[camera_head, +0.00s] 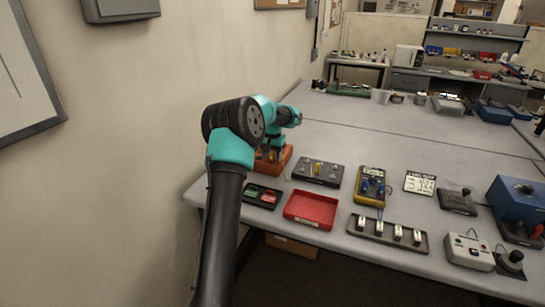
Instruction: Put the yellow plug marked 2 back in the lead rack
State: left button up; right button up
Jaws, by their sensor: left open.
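My left arm reaches in from the bottom and bends over the left end of the bench. My left gripper (270,153) points down over an orange block (284,163) and is open; its fingertips are small and partly hidden by my arm. A dark panel (330,179) with several small upright pieces lies just right of the orange block. One upright piece on it is yellow (318,168); no number can be read. I cannot tell which of these is the lead rack or the plug marked 2. My right gripper is out of view.
A red tray (311,206) and a black tray (260,198) with green and red pieces lie in front. A yellow multimeter (370,185), a strip with white blocks (388,235) and a grey box (468,251) lie to the right.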

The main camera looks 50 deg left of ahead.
aim_at(272, 151)
pick_arm(q)
jog(key=shift+c, duration=0.2)
grip_shut()
jog(key=shift+r, duration=0.1)
jog(key=shift+r, duration=2.95)
